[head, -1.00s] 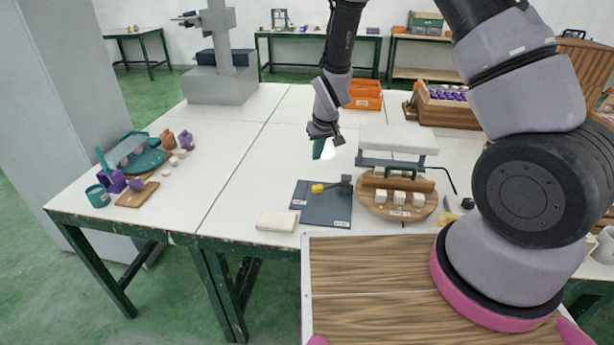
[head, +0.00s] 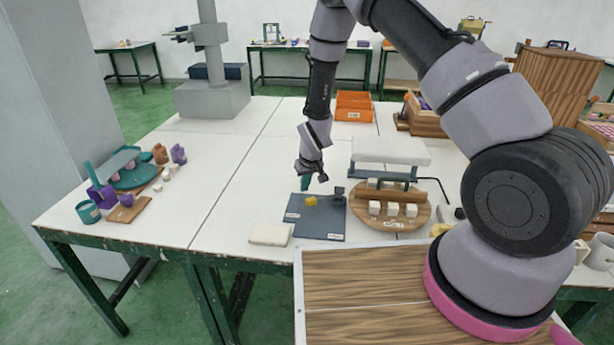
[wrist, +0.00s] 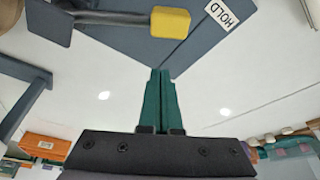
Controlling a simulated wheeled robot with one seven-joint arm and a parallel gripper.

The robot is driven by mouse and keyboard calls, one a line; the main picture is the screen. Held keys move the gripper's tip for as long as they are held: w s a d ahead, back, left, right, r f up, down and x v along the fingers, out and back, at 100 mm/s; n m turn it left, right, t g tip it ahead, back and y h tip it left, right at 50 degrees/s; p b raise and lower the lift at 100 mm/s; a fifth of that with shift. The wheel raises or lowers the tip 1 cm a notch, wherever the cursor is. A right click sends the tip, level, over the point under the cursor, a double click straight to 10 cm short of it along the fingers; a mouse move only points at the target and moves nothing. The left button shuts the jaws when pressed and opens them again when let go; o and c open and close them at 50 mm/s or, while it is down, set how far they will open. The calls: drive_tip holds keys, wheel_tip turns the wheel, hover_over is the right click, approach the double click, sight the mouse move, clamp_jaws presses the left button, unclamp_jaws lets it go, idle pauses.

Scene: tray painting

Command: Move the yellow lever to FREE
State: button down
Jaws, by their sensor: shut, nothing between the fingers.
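The yellow lever (head: 311,201) sits on a flat blue-grey plate (head: 318,226) on the white table. Its arm runs from a dark pivot block at the plate's right to the yellow knob on the left. In the wrist view the yellow knob (wrist: 170,23) is near the top, with a HOLD label (wrist: 221,13) beside it. A second label (head: 334,236) at the plate's front is too small to read. My gripper (head: 305,185) is shut and empty, its teal fingers (wrist: 160,80) pointing down just behind the knob, apparently apart from it.
A round wooden board (head: 391,224) with white cubes and a handle stands right of the plate, a grey-white raised stand (head: 390,151) behind it. A cream block (head: 270,235) lies at the front left. The table left of the plate is clear up to the painted pieces.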

sight(312, 200)
drive_tip(key=shift+s+d+f, duration=0.1)
drive_tip(key=shift+s+d, duration=0.1)
drive_tip(key=shift+s, duration=0.4)
drive_tip(key=shift+s+d+f, duration=0.1)
drive_tip(key=shift+s+d, duration=0.15)
drive_tip(key=shift+s, duration=0.4)
drive_tip(key=shift+s+d, duration=0.2)
drive_tip(key=shift+s, duration=0.4)
drive_tip(key=shift+s, duration=0.1)
drive_tip(key=s+n, duration=0.1)
drive_tip(key=s+d+n+y, duration=0.1)
drive_tip(key=n, duration=0.1)
drive_tip(key=shift+s, duration=0.25)
drive_tip(key=shift+s+d+n+g, duration=0.2)
drive_tip(key=shift+s+n, duration=0.15)
drive_tip(key=shift+n, duration=0.15)
drive_tip(key=shift+s+d+n+g, duration=0.2)
drive_tip(key=shift+s+n, duration=0.15)
drive_tip(key=shift+n, duration=0.15)
drive_tip(key=s+d+n, duration=0.1)
drive_tip(key=s+d+n+g+y, duration=0.1)
drive_tip(key=n, duration=0.1)
drive_tip(key=shift+s+n, duration=0.1)
drive_tip(key=shift+n, duration=0.2)
drive_tip(key=shift+s+d+n+g, duration=0.4)
drive_tip(key=shift+s+d+n, duration=0.2)
drive_tip(key=shift+d+n, duration=0.45)
drive_tip(key=shift+s+d, duration=0.2)
drive_tip(key=shift+d, duration=0.15)
drive_tip(key=shift+d, duration=0.15)
